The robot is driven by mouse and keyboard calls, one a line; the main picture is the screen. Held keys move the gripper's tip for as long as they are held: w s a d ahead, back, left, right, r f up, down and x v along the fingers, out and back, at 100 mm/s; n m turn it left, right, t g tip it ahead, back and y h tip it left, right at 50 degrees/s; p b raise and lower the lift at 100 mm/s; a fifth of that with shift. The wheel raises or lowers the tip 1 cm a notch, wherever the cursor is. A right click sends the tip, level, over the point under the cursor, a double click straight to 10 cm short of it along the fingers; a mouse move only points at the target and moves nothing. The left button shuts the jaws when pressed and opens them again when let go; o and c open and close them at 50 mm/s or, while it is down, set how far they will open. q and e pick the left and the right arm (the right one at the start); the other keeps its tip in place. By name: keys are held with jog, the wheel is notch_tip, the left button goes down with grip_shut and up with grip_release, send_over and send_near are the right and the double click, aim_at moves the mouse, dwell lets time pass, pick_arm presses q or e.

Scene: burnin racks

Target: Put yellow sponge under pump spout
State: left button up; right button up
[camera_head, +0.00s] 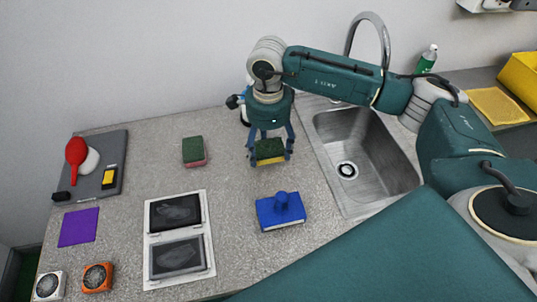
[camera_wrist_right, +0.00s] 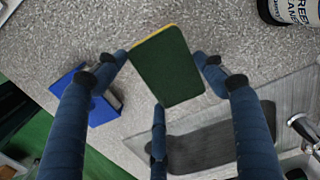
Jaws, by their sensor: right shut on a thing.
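The yellow sponge (camera_head: 269,150) has a dark green top and sits between the fingers of my right gripper (camera_head: 270,155). In the right wrist view the sponge (camera_wrist_right: 167,66) shows its green face and a thin yellow edge, with the fingers (camera_wrist_right: 163,75) closed around it. I cannot tell whether it touches the counter. Behind the gripper, a mostly hidden bottle with a dark top (camera_head: 233,101) may be the pump. A labelled white and black container (camera_wrist_right: 290,11) is cut off at the wrist view's top right; its spout is not visible. My left gripper is out of view.
A green and pink sponge (camera_head: 194,152) lies to the left. A blue handled block (camera_head: 281,210) stands nearer the front. The sink (camera_head: 348,165) is to the right. A white two-part tray (camera_head: 180,221) and grey board (camera_head: 113,150) lie left.

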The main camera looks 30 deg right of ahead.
aim_at(268, 159)
notch_tip(268, 159, down, 5)
jog(key=shift+r+p, duration=0.15)
jog(key=shift+p, duration=0.45)
jog(key=shift+f, duration=0.2)
jog(key=o, duration=0.7)
jog(key=shift+r, duration=0.1)
